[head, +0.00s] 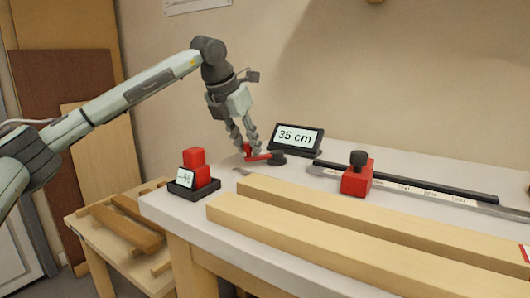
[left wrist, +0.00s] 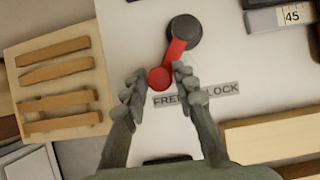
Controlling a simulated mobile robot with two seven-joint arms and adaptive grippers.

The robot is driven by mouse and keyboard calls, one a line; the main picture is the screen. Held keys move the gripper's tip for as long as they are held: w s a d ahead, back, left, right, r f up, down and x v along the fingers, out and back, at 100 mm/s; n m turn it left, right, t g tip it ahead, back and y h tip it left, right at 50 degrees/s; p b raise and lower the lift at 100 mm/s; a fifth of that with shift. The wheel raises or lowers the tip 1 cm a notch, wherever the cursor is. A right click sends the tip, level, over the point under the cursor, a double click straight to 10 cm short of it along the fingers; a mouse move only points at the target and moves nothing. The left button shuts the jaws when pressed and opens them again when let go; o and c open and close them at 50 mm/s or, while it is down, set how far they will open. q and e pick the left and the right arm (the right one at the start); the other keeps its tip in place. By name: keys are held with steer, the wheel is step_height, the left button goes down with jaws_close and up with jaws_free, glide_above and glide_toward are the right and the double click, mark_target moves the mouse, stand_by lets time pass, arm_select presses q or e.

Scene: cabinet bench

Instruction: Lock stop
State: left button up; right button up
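A red lever (left wrist: 176,57) with a round dark pivot (left wrist: 184,30) and a red knob (left wrist: 159,78) sits on the pale bench top. It also shows in the head view (head: 261,157). A grey label (left wrist: 212,95) beside it reads FREE and LOCK, partly hidden by a finger; the knob end is on the FREE side. My left gripper (left wrist: 156,84) is open, its fingertips on either side of the knob, with a gap on the left. A red stop block (head: 356,180) with a black knob stands on the ruled rail (head: 420,190). My right gripper is not in view.
A display (head: 296,137) reading 35 cm stands behind the lever. Long timber beams (head: 300,230) lie along the front. A lower table (head: 97,235) at left holds wood pieces.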

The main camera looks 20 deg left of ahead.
arm_select(q)
steer(key=shift+c, duration=0.9)
steer(key=shift+d, duration=0.1)
steer(key=shift+o, duration=0.2)
steer(key=shift+s+d+b, duration=0.3)
steer(key=shift+s+d, duration=0.35)
steer(key=shift+d, duration=0.3)
steer(key=shift+s+d, duration=0.3)
steer(key=shift+d, duration=0.5)
steer(key=shift+c, duration=0.2)
steer(key=shift+d, duration=0.1)
